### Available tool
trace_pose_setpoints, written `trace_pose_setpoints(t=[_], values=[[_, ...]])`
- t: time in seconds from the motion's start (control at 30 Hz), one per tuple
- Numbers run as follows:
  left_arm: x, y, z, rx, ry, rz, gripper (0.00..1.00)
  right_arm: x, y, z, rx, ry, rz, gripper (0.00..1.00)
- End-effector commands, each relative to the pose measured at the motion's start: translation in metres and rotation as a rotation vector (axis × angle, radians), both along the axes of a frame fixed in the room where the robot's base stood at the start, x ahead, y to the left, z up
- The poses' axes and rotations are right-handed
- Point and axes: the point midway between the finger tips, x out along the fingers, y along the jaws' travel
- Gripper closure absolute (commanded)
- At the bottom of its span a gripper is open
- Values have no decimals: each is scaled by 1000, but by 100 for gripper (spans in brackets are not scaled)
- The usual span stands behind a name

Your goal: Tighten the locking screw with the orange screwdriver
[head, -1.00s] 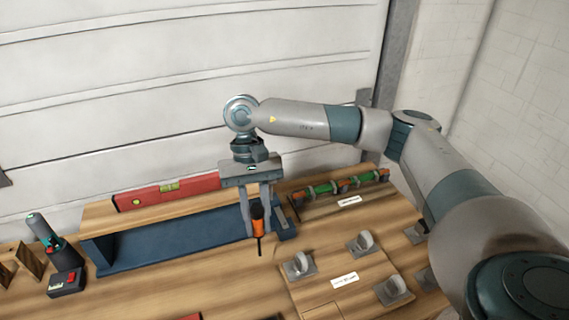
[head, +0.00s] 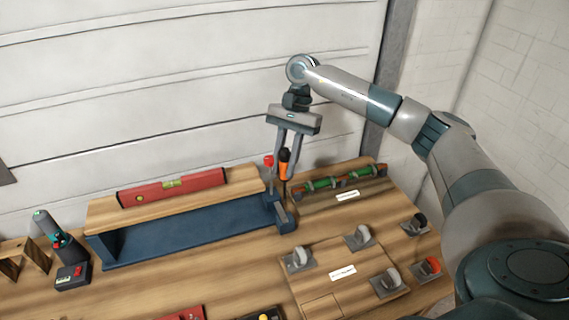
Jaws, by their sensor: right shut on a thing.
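My right gripper (head: 283,174) is shut on the orange screwdriver (head: 285,162), which has a black and orange handle. It holds the screwdriver roughly upright, shaft down, over the right end of the blue shelf unit. The tip is near a dark block (head: 285,218), and I cannot tell if it touches anything. A red-handled tool (head: 268,161) stands just left of the screwdriver. I cannot make out the locking screw. My left gripper is not in view.
A red spirit level (head: 150,193) lies on the wooden top of the blue shelf unit (head: 190,230). Green rods (head: 325,185) lie on a wooden board behind right. Grey hooks (head: 298,259) stand on the front right board. A cordless tool (head: 47,227) stands at left.

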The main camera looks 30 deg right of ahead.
Motion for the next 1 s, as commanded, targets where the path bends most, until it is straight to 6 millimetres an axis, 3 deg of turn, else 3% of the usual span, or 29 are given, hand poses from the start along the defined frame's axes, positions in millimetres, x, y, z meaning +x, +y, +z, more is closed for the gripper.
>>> trace_pose_setpoints(t=[0.7,1.0], values=[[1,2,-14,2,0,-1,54,0,0,-48,0,1,0,100],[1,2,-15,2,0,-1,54,0,0,-53,0,0,1,100]])
